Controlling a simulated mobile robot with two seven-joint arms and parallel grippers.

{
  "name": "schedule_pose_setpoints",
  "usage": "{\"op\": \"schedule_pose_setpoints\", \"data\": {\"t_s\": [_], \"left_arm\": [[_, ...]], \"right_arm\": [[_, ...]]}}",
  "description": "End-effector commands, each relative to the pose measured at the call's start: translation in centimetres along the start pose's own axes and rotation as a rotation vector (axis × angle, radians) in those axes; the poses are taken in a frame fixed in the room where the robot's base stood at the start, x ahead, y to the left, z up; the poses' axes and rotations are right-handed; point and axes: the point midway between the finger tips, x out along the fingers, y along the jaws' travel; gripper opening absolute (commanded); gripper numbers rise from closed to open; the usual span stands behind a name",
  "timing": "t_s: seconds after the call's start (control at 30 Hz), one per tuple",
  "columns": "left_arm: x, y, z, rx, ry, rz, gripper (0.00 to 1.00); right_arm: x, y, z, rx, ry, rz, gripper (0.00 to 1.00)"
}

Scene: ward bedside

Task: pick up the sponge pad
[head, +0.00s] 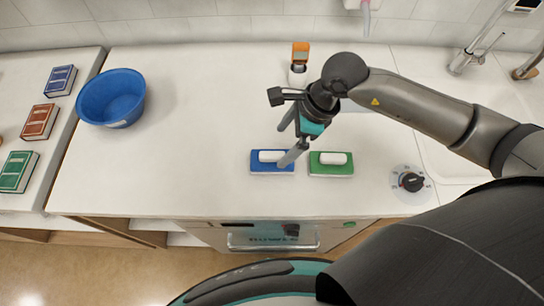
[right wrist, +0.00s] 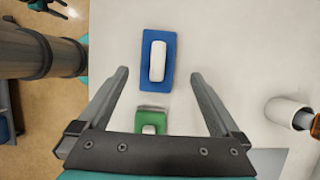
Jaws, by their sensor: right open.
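Two pads lie side by side on the white counter. One is blue with a white grip on top (head: 258,168), and it also shows in the right wrist view (right wrist: 171,45). The other is green with a white grip (head: 331,170), and in the right wrist view (right wrist: 150,121) it sits lower. I cannot tell which one is the sponge pad. My right gripper (head: 283,147) is open and empty above the counter. In the head view one finger overlaps the blue pad's right end. In the right wrist view the blue pad lies ahead, between and beyond the fingertips. My left gripper is not in view.
A blue bowl (head: 112,97) stands at the left. An orange-topped white bottle (head: 299,74) stands behind the gripper. A dial timer (head: 411,181) lies right of the green pad, near a sink with a tap (head: 460,62). The counter between bowl and pads is clear.

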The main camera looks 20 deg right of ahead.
Motion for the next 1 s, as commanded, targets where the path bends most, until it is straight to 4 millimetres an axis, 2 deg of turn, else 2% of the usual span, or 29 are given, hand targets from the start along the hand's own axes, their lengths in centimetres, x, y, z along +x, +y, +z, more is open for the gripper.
{"op": "schedule_pose_setpoints", "data": {"t_s": [0.1,0.3,0.6,0.9,1.0], "left_arm": [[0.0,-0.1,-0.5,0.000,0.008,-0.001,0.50],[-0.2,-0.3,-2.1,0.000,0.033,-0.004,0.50],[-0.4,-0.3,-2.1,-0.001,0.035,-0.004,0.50],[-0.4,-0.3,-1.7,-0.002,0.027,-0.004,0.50],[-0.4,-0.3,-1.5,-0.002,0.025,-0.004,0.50]], "right_arm": [[1.4,0.0,0.0,0.000,-0.001,0.001,1.00],[2.7,0.2,0.1,0.001,0.000,0.002,1.00],[6.7,0.6,0.1,0.001,-0.001,0.002,1.00],[7.0,0.5,0.1,-0.001,0.000,0.000,1.00],[7.0,0.5,0.1,0.000,0.000,0.000,0.89]]}}
